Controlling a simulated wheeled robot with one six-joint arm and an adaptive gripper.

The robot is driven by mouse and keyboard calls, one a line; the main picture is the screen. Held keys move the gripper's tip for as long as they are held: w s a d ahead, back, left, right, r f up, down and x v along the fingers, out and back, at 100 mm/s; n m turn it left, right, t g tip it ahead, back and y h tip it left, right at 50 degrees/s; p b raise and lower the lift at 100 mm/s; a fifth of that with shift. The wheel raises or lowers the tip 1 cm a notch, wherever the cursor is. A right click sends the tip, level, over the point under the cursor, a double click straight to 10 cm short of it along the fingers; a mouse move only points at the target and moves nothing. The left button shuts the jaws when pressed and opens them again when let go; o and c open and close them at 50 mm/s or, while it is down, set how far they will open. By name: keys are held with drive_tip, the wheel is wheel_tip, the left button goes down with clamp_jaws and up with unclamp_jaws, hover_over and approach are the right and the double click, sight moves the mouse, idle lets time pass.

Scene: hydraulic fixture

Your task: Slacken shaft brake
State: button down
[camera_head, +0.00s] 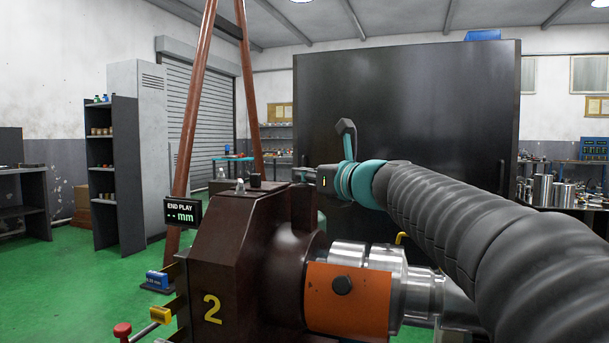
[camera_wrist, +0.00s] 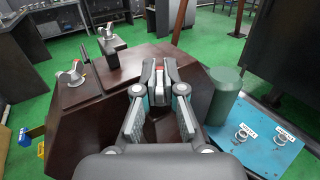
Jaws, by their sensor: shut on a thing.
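The brown machine housing (camera_head: 225,260) marked 2 fills the lower middle of the head view, and its top shows in the wrist view (camera_wrist: 110,88). A steel shaft (camera_head: 385,265) with an orange band (camera_head: 325,300) comes out of its right side. My gripper (camera_wrist: 159,72) is at the top of the housing, its fingers shut on a narrow grey lever-like piece (camera_wrist: 159,88) with a little red on it. I cannot tell for sure if this piece is the shaft brake's handle. In the head view my gripper (camera_head: 305,176) hides most of it.
An END PLAY display (camera_head: 182,213) and a red-knobbed lever (camera_head: 122,331) are at the housing's left. Silver fittings (camera_wrist: 70,76) and a black stub (camera_wrist: 112,57) stand on its top. A green cylinder (camera_wrist: 225,95) and blue panel (camera_wrist: 258,140) lie close right.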

drive_tip(key=n+g+y+p, duration=0.2)
drive_tip(key=n+g+y, duration=0.1)
drive_tip(key=shift+w+d+r, duration=0.1)
drive_tip(key=shift+r, duration=0.05)
drive_tip(key=n+g+y+p, duration=0.2)
drive_tip(key=n+g+y, duration=0.1)
drive_tip(key=g, duration=0.2)
drive_tip(key=shift+n, duration=0.3)
drive_tip(key=n+g, duration=0.1)
drive_tip(key=g, duration=0.1)
drive_tip(key=n+g+y, duration=0.1)
drive_tip(key=n+g, duration=0.1)
drive_tip(key=g, duration=0.1)
drive_tip(key=shift+f+n+g, duration=0.2)
drive_tip(key=shift+n+g, duration=1.8)
drive_tip(key=shift+g, duration=1)
drive_tip(key=shift+r+g, duration=0.1)
drive_tip(key=shift+g, duration=0.2)
drive_tip(key=c, duration=1.3)
unclamp_jaws()
